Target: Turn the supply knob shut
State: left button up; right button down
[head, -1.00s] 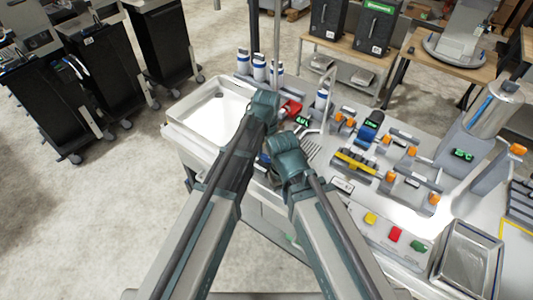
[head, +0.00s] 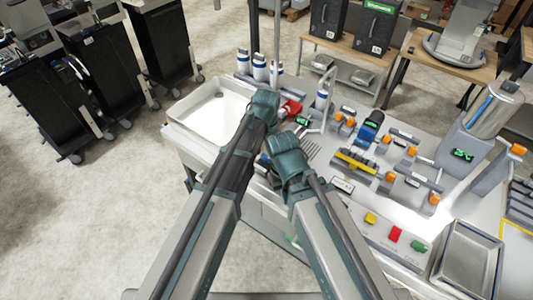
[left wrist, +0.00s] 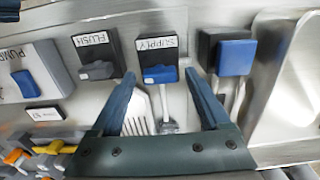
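In the left wrist view the supply knob (left wrist: 160,74) is a blue piece on a black block under an upside-down "SUPPLY" label (left wrist: 157,44). A metal stem or pipe (left wrist: 167,110) runs from it towards my gripper. My left gripper (left wrist: 160,80) is open, with one blue-grey finger on each side of the supply block. Nothing shows clamped between the fingers, and I cannot tell whether they touch the block. In the head view my arms hide the knob area and the left fingers are not clear.
Close by are a flush block (left wrist: 97,68) with a grey knob, a black block with a blue face (left wrist: 235,57), and a pump housing (left wrist: 28,82). A white basin (head: 212,115) stands left of my arms. The bench to the right holds orange-capped fittings (head: 390,178) and coloured buttons (head: 395,234).

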aim_at(266, 156)
dwell(0.3)
pick_arm(q)
notch_tip(266, 156, up, 14)
jog(key=p, duration=1.4)
pick_arm(e)
notch_tip(266, 156, up, 14)
pick_arm(q)
jog(key=shift+f, duration=0.15)
pick_arm(e)
jog(key=shift+f, duration=0.1)
